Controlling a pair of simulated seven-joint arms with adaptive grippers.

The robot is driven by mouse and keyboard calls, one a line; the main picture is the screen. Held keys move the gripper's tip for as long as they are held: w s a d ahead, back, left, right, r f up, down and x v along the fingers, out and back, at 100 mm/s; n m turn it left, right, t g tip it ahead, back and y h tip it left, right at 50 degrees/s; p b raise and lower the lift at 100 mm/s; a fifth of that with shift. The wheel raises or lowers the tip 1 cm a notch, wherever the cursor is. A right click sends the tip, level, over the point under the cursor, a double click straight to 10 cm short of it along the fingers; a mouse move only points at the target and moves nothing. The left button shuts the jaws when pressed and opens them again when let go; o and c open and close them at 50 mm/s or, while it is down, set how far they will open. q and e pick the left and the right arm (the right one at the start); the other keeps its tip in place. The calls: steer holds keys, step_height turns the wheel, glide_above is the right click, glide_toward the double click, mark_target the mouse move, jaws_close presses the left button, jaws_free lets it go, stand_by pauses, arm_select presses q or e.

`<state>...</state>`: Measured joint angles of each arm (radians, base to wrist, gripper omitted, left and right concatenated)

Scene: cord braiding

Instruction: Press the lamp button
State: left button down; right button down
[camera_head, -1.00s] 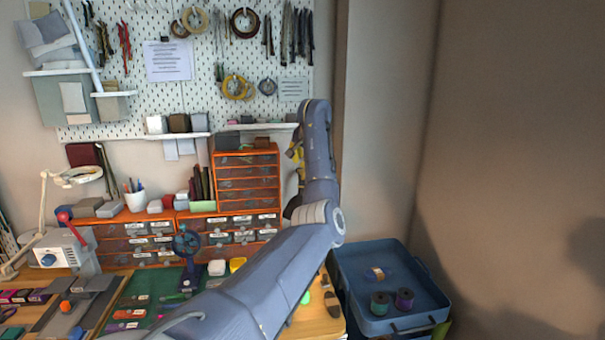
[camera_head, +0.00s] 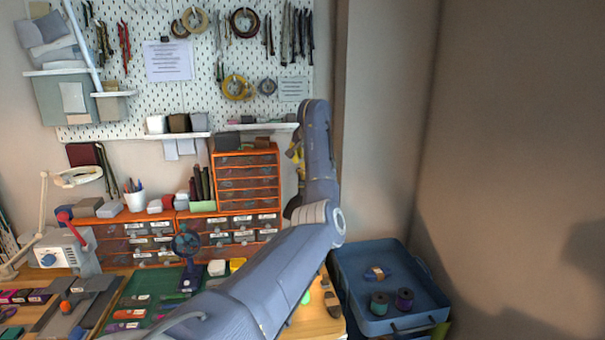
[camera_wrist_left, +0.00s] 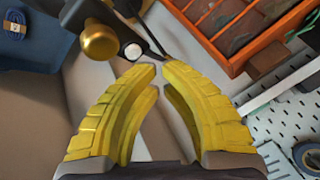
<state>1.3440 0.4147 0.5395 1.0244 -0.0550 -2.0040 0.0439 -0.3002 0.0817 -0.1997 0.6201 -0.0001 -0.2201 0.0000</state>
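In the left wrist view a round white button-like disc (camera_wrist_left: 133,51) sits beside a brass-coloured knob (camera_wrist_left: 99,42) on a dark fixture; I cannot tell for sure that this is the lamp button. My left gripper (camera_wrist_left: 160,69) has yellow fingers with their tips nearly together, empty, just below the disc in the picture. I cannot tell whether they touch. In the head view my left gripper (camera_head: 296,154) is mostly hidden behind my own arm, before the pegboard wall. A pale magnifier-style lamp (camera_head: 80,177) stands at the left. My right gripper is not in view.
Orange drawer cabinets (camera_head: 247,177) stand at the back of the bench, left of my arm. A pegboard (camera_head: 130,40) with tools and cords hangs behind.

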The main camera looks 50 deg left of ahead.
arm_select(q)
steer(key=shift+f, duration=0.2)
stand_by(0.5)
steer(key=shift+f, duration=0.2)
steer(key=shift+f, duration=0.45)
stand_by(0.7)
steer(key=shift+r, duration=0.15)
stand_by(0.3)
steer(key=shift+r, duration=0.7)
steer(key=shift+r, duration=0.1)
steer(key=shift+r, duration=2.4)
